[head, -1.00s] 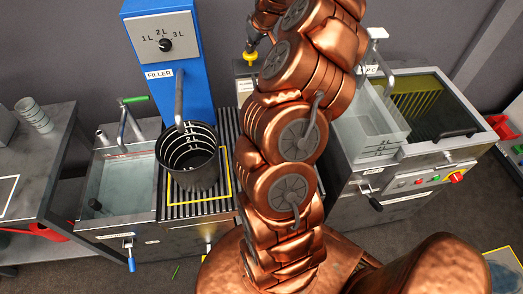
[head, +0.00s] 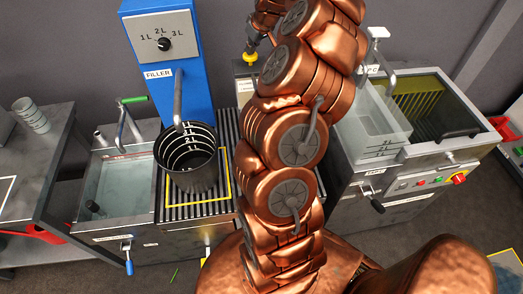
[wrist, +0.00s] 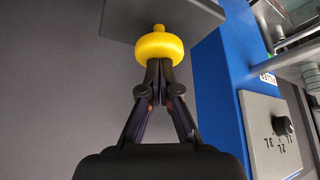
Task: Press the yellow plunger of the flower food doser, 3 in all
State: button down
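The yellow plunger (head: 250,57) tops the grey flower food doser (head: 245,84), just right of the blue filler; my arm hides much of the doser. In the wrist view the plunger (wrist: 160,46) is a round yellow cap with a small stub beyond it, against a grey plate (wrist: 186,16). My gripper (wrist: 160,66) has its fingertips together at the cap's near face, in line with it. They look to be touching it or very close. Nothing shows between the fingers. In the head view my gripper (head: 253,44) is small and partly hidden by my arm.
The blue filler (head: 166,95) has a litre dial (head: 163,44) and a spout over a black bucket (head: 186,160) on a ribbed stand. A sink (head: 116,185) is at left. A clear bin (head: 368,125) and a machine with buttons (head: 430,180) are at right.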

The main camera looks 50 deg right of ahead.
jog(key=shift+r, duration=2.95)
jog(key=shift+w+a+r, duration=0.1)
jog(key=shift+a, duration=0.1)
jog(key=w+a+r+n+y, duration=0.1)
jog(key=a+r+n+y, duration=0.15)
jog(key=a, duration=1.55)
jog(key=s+a+g, duration=0.1)
jog(key=s+a, duration=0.2)
jog(key=a, duration=0.4)
jog(key=s+a+g, duration=0.2)
jog(key=s+a, duration=0.1)
jog(key=a, duration=0.4)
jog(key=s+a+f+g, duration=0.1)
jog(key=s+a+f, duration=0.1)
jog(key=s, duration=0.7)
jog(key=s+a+f+g+h, duration=0.1)
jog(key=s+a+f+g, duration=0.1)
jog(key=s+a, duration=0.3)
jog(key=s+a+f+g, duration=0.1)
jog(key=s+a+f, duration=0.2)
jog(key=s, duration=1)
jog(key=shift+s+a+g, duration=0.3)
jog(key=shift+a, duration=0.35)
